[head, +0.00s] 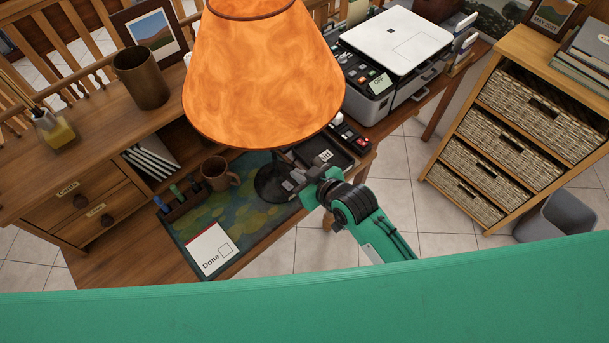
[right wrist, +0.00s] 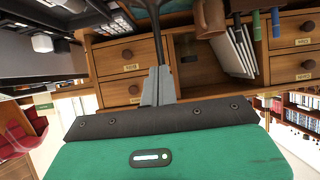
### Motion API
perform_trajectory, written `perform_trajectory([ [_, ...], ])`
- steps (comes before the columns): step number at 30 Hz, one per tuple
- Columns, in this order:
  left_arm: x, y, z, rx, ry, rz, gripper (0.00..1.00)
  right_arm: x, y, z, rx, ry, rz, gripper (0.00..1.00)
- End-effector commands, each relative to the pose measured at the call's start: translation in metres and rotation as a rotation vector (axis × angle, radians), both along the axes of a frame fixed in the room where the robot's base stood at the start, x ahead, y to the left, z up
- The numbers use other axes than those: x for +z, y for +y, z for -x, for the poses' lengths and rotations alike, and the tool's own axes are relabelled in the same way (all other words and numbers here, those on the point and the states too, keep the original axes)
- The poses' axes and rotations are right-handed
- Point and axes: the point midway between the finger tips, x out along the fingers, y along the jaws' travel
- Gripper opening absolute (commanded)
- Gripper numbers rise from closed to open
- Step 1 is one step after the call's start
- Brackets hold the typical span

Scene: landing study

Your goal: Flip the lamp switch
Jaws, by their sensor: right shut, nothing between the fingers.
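The lamp (head: 262,75) stands on the desk, with a large glowing orange shade and a dark round base (head: 268,187). Its dark stem (right wrist: 155,22) shows at the top of the right wrist view. I cannot make out the switch. My right gripper (head: 290,184) is beside the lower stem and base, on their right in the head view. Its fingers (right wrist: 158,72) are shut and empty, with the tips close to the stem. I cannot tell whether they touch it. My left gripper is not in view.
A mug (head: 218,172), a pen rack (head: 184,200) and a "Done" card (head: 212,249) lie left of the lamp base. A dark tray (head: 325,155) is to its right, with a printer (head: 395,45) behind. A wicker drawer unit (head: 520,125) stands at right.

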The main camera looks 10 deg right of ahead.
Motion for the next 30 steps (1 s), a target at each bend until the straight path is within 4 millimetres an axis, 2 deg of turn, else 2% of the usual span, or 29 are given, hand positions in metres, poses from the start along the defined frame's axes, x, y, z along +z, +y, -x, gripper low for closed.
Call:
perform_trajectory([
  [3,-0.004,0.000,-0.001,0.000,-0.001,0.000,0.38,0.011,-0.005,0.007,0.000,-0.002,0.000,0.00],
  [9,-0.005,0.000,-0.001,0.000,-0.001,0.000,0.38,0.019,-0.009,0.013,-0.001,0.000,0.000,0.00],
  [26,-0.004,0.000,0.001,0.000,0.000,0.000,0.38,0.020,-0.010,0.013,0.000,0.001,0.001,0.00],
  [30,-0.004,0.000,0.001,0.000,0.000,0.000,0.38,0.015,-0.020,0.024,-0.026,0.044,0.018,0.00],
])
